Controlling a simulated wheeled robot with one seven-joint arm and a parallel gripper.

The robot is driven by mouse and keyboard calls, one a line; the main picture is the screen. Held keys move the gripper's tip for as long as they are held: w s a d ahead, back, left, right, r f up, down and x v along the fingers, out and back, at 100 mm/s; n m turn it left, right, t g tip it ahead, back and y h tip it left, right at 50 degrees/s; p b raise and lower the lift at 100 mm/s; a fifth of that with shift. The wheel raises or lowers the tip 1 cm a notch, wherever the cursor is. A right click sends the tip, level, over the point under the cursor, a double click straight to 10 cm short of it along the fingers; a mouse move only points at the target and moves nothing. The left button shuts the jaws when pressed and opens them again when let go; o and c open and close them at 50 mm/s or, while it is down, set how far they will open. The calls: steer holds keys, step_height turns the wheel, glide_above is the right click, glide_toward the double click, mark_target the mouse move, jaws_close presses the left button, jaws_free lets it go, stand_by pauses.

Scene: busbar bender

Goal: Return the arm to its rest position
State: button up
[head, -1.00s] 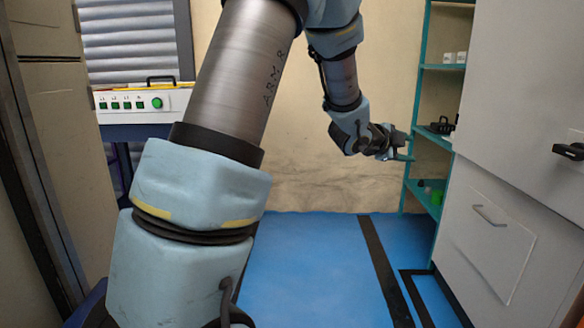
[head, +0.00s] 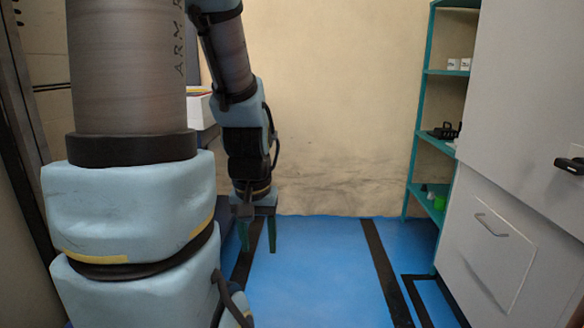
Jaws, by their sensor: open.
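My arm stands at the left of the head view, with its large lower links close to the camera and its forearm hanging down behind them. My gripper (head: 258,238) points down above the blue floor, left of the picture's middle. Its two green fingers are apart, with nothing visible between them. The lower end of the left finger is partly hard to make out against the dark floor stripe.
A teal shelf (head: 416,150) with small items stands at the right against the wall. Grey cabinets (head: 500,170) fill the right edge. A white box-like unit (head: 199,108) is mostly hidden behind my arm. The blue floor (head: 320,270) is clear in the middle.

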step_height(320, 180, up, 31)
steer(key=p, duration=2.9)
